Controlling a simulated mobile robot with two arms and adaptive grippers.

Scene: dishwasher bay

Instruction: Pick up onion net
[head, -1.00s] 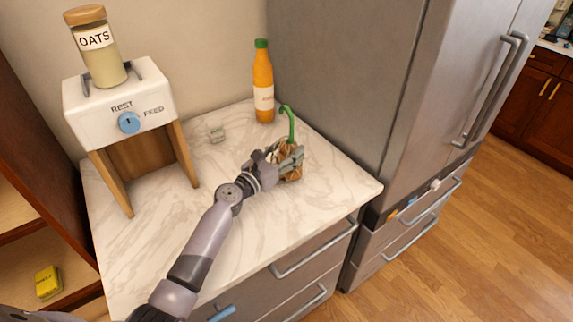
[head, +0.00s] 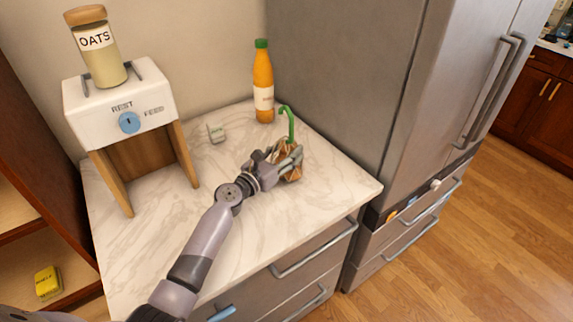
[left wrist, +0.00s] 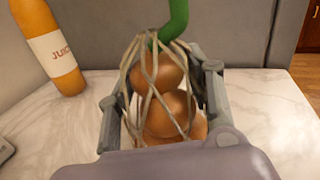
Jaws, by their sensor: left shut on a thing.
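The onion net (head: 291,172) stands on the marble counter, with brown onions inside pale netting and a green hooked handle (head: 290,122) rising from its top. In the left wrist view the onion net (left wrist: 166,97) sits between the two fingers, with onions stacked and netting strands around them. My left gripper (head: 284,160) is shut on the net from the left side. It also shows in the left wrist view (left wrist: 160,105), a finger on each side of the net. The net's lower part is hidden by the gripper. My right gripper is not in view.
An orange juice bottle (head: 263,85) stands behind the net. A small pale block (head: 217,133) lies on the counter (head: 150,245). The oats dispenser (head: 120,108) stands at the left. The steel fridge (head: 345,80) rises close on the right. The counter's front is clear.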

